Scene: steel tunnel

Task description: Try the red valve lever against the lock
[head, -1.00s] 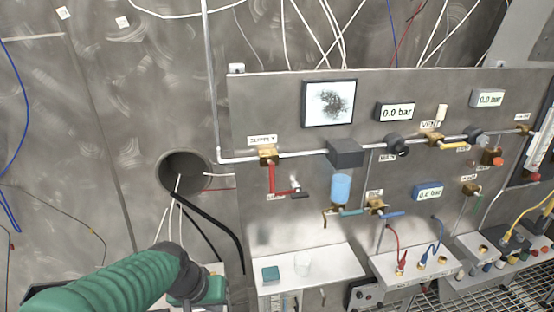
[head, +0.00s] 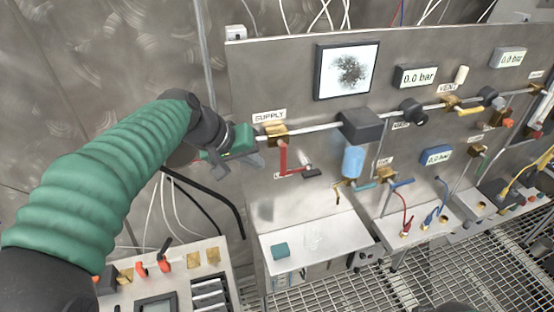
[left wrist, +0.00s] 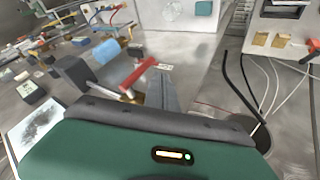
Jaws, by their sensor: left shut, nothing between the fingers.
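The red valve lever (head: 284,160) hangs down from the brass supply valve (head: 277,134), its lower part running right. A small dark piece with a pale top, apparently the lock (head: 311,172), sits at its lower right end. My left gripper (head: 252,163) is just left of the valve and lever, shut and empty. In the left wrist view the red lever (left wrist: 138,74) crosses just left of the grey fingers (left wrist: 165,92); I cannot tell whether they touch. The lock is not clear there. My right gripper is not in view.
The panel also carries a screen (head: 346,71), a dark box on the pipe (head: 361,125) and a blue cylinder (head: 353,161). A white shelf (head: 330,236) stands below. A control box (head: 185,278) is at the lower left. Black hoses hang under my left arm.

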